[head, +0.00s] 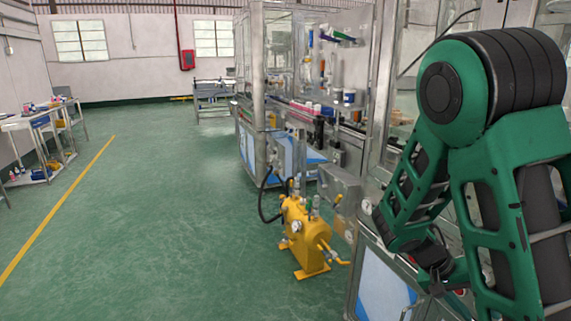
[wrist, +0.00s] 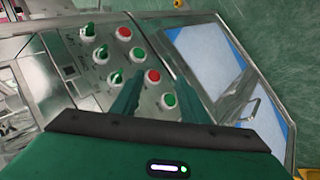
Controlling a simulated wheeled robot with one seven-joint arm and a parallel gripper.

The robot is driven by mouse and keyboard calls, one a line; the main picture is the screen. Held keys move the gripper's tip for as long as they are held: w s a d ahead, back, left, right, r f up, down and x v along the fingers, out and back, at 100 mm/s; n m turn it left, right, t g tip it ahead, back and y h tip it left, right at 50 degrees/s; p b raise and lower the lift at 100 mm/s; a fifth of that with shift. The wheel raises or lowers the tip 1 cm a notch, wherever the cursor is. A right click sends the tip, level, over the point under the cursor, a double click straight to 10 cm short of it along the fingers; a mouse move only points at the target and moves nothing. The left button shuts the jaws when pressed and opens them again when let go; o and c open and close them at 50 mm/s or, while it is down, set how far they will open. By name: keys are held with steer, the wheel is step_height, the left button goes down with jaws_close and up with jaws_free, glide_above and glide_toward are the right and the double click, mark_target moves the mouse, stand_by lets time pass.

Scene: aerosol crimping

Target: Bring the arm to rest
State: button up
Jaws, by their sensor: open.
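My green arm (head: 455,130) is bent at the right of the head view, folded up and over with its lower part reaching down by the machine. My gripper (wrist: 162,90) shows in the wrist view with its two dark green fingers apart and nothing between them. It points at a metal control panel (wrist: 70,65) with several red and green buttons and green-handled switches. A red button (wrist: 152,76) and a green button (wrist: 169,100) show between and just beyond the fingers. I cannot tell whether the fingertips touch the panel.
The glass and metal machine line (head: 250,90) stands close on the right. A yellow tank (head: 304,235) with hoses stands on the floor beside it. A work table (head: 38,118) with items is at the left. The green floor (head: 150,220) between is clear.

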steer(key=s+a+r+t+y, duration=0.1)
steer(key=s+r+y, duration=0.3)
steer(key=s, duration=0.4)
steer(key=s+a+r+t+y, duration=0.2)
steer(key=s+a+r+y, duration=0.2)
steer(key=s+r, duration=0.3)
steer(key=shift+s+a+n+y, duration=0.3)
steer(key=shift+s+n, duration=0.1)
steer(key=shift+s, duration=0.55)
steer(key=shift+w+f, duration=0.3)
steer(key=shift+w, duration=0.3)
steer(key=shift+d, duration=0.1)
